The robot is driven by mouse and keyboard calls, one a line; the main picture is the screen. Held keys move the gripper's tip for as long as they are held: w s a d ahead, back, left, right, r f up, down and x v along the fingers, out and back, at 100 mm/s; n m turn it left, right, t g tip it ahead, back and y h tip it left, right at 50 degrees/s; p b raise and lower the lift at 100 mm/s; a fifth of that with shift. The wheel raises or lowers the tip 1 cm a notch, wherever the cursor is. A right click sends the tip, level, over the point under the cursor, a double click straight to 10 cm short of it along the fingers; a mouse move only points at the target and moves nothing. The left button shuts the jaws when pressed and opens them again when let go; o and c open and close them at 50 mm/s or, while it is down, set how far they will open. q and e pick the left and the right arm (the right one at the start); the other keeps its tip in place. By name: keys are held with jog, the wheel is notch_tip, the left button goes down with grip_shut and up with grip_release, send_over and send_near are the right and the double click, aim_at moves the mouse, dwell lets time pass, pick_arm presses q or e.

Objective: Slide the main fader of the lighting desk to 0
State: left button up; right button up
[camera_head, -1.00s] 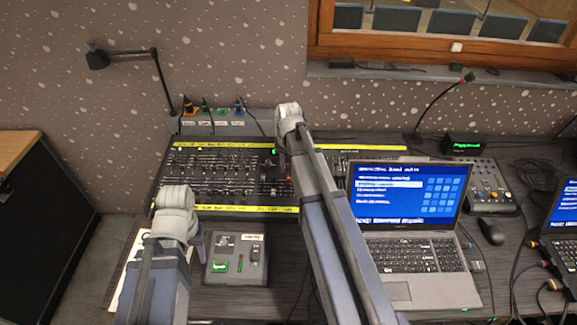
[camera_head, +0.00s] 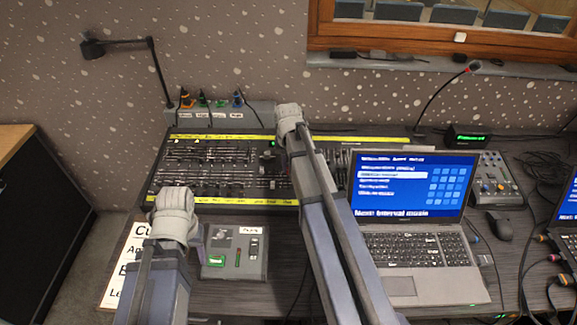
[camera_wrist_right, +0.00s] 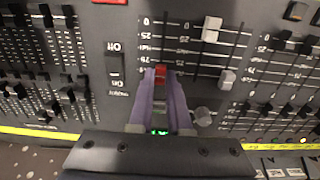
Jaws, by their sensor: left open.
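The lighting desk (camera_head: 180,197), a black panel with rows of faders and yellow strips, lies at the back of the table. My left gripper (camera_head: 200,236) is open and empty, in front of the desk.
A white cap (camera_wrist_right: 212,29) and a grey cap (camera_wrist_right: 227,78) stand on neighbouring faders, with an Off/On switch (camera_wrist_right: 115,68) on the other side. A small grey box (camera_head: 232,268), a paper sheet (camera_head: 120,265) and a laptop (camera_head: 415,250) are in front.

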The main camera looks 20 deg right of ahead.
aim_at(288, 187)
jog(key=shift+s+a, duration=0.1)
jog(key=shift+s, duration=0.1)
grip_shut()
pick_arm(q)
jog(key=shift+f, duration=0.3)
pick_arm(e)
jog(key=shift+s+a+f, duration=0.1)
jog(key=shift+s+a, duration=0.3)
jog(key=shift+s, duration=0.45)
jog(key=shift+s+a+f, duration=0.1)
jog(key=shift+s+a, duration=0.35)
jog(key=shift+s, duration=0.4)
jog(key=shift+s+a+f, duration=0.1)
jog(key=shift+s+a, duration=0.3)
jog(key=shift+s, duration=0.45)
jog(key=shift+o, duration=2.2)
grip_release()
pick_arm(q)
jog(key=shift+r, duration=0.1)
pick_arm(e)
jog(key=shift+r, duration=0.1)
pick_arm(q)
jog(key=shift+r+p, duration=1)
jog(key=shift+r, duration=0.15)
pick_arm(e)
jog(key=shift+r, duration=1.2)
pick_arm(q)
jog(key=shift+r, duration=0.15)
pick_arm(e)
jog(key=shift+r, duration=0.1)
